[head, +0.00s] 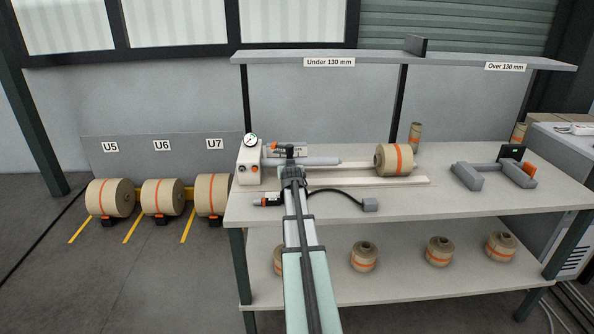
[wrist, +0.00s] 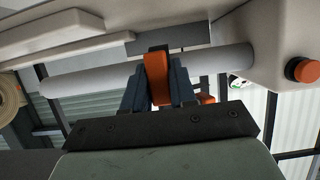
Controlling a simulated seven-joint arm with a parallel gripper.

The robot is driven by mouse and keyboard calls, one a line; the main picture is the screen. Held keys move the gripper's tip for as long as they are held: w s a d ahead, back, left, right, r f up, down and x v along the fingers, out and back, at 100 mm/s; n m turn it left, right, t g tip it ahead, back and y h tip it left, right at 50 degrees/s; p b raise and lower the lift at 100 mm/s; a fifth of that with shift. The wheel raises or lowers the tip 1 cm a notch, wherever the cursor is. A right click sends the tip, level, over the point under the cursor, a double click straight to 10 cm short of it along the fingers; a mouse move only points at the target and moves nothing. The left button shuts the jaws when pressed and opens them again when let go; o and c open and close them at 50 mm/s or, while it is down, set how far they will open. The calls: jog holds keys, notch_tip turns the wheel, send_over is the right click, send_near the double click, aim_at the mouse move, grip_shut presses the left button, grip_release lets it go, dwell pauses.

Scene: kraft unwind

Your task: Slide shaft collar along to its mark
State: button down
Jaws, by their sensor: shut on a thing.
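The grey shaft (head: 322,161) sticks out to the right from the pale end block in the head view. It crosses the wrist view as a grey bar (wrist: 90,82). The orange shaft collar (wrist: 157,77) is at the shaft, between the two dark fingers of my gripper (wrist: 158,84), which is shut on it. In the head view my gripper (head: 290,166) is at the shaft's left part, near the end block, and hides most of the collar. I cannot make out the mark on the shaft.
A kraft roll (head: 394,160) sits beyond the shaft's free end. A black cable (head: 340,193) lies on the bench (head: 430,200) in front. A grey fixture (head: 490,175) stands at right.

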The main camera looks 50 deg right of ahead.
jog(key=c, duration=1)
grip_release()
jog(key=v, duration=1.4)
jog(key=shift+w, duration=0.15)
